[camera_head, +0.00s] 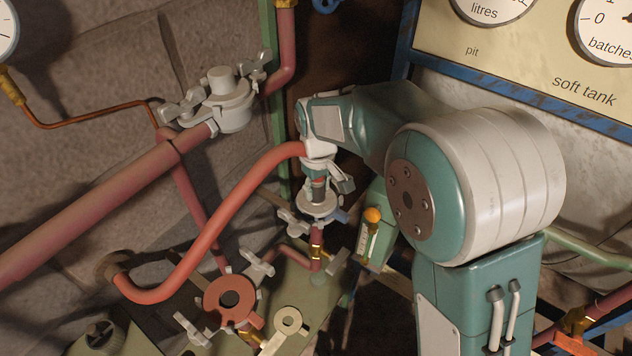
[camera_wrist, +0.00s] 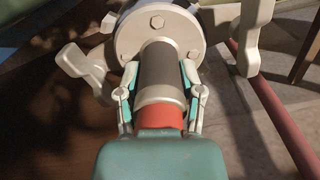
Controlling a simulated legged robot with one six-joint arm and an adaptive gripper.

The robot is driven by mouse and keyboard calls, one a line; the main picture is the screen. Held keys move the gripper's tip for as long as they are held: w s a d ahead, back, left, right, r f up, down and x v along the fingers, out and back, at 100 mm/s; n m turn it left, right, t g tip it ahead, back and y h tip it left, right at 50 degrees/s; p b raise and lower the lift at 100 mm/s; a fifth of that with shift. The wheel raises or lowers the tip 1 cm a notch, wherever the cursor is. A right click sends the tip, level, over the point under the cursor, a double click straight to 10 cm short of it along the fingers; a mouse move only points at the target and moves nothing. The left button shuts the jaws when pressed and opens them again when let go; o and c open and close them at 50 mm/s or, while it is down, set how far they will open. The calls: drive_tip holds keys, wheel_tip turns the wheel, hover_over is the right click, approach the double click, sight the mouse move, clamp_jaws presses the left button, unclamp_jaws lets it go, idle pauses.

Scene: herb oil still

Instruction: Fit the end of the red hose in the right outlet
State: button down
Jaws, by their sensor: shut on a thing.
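The red hose (camera_head: 225,218) leaves a round wall fitting at the lower left, dips in a curve and rises to my gripper (camera_head: 318,184). In the wrist view my gripper (camera_wrist: 159,76) is shut around the hose end, a grey and cream sleeve (camera_wrist: 160,92) with a red part (camera_wrist: 163,118) behind it. The sleeve points straight at a pale bolted flange (camera_wrist: 184,33) and appears to meet its middle. The same flange (camera_head: 320,207) sits on an upright red pipe in the head view. The seat itself is hidden, so I cannot tell how deep the sleeve is.
Pale clamp levers (camera_wrist: 82,68) stick out beside the flange. A red pipe with a grey valve (camera_head: 232,105) crosses the stone wall. An orange-topped gauge (camera_head: 371,216) stands close on the right.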

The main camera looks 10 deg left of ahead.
drive_tip(key=shift+a+f, duration=0.1)
drive_tip(key=shift+a, duration=0.05)
drive_tip(key=shift+c, duration=0.8)
unclamp_jaws()
drive_tip(key=shift+f, duration=0.1)
wheel_tip(320, 180, up, 19)
idle(0.3)
